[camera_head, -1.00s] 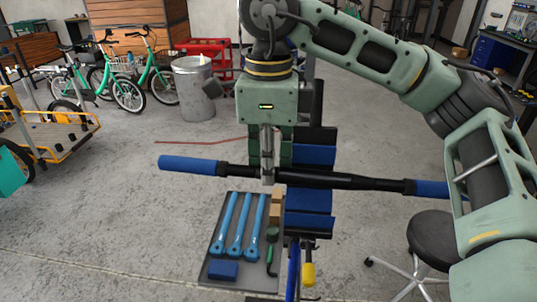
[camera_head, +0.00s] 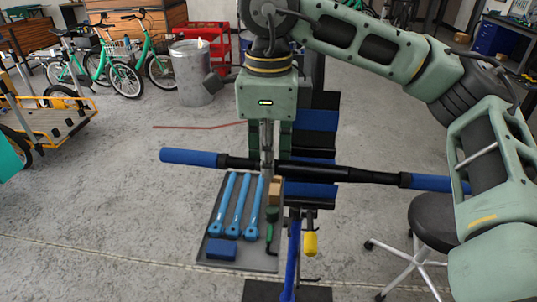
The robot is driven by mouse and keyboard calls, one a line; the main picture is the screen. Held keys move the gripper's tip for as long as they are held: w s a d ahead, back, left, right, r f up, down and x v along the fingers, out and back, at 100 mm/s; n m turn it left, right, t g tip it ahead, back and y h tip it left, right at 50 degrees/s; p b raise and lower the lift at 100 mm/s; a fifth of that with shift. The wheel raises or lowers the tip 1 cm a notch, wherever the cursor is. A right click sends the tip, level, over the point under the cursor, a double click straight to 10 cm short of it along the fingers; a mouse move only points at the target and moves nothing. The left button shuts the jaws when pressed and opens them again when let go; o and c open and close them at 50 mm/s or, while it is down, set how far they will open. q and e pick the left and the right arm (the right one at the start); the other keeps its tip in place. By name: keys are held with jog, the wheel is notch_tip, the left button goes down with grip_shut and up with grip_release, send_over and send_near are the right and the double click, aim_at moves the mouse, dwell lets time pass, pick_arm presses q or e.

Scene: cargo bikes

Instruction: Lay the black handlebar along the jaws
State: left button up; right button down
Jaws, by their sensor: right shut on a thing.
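My right gripper (camera_head: 267,165) is shut on the black handlebar (camera_head: 335,173), left of its middle. The handlebar lies nearly level across the picture, with a blue grip at each end. Its right end reaches my right forearm. The clamp's blue jaws (camera_head: 317,120) are behind and below the bar, and a lower blue pad (camera_head: 311,189) shows under it. The bar crosses in front of the jaws; I cannot tell whether it touches them. My gripper partly hides the jaws' left side. My left gripper is not in view.
A grey tray (camera_head: 215,252) with blue wrenches, a blue block and a green-handled tool is beside the blue stand post (camera_head: 294,260). A black stool (camera_head: 430,220) stands at right. A metal bin (camera_head: 196,75), bicycles and a yellow cart (camera_head: 50,118) are at left.

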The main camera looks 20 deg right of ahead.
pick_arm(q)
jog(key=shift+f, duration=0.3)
pick_arm(e)
jog(key=shift+s+a+f, duration=0.15)
jog(key=shift+s+f, duration=0.05)
jog(key=shift+f, duration=0.25)
jog(key=c, duration=1.5)
grip_release()
jog(key=shift+f, duration=0.15)
jog(key=shift+c, duration=0.2)
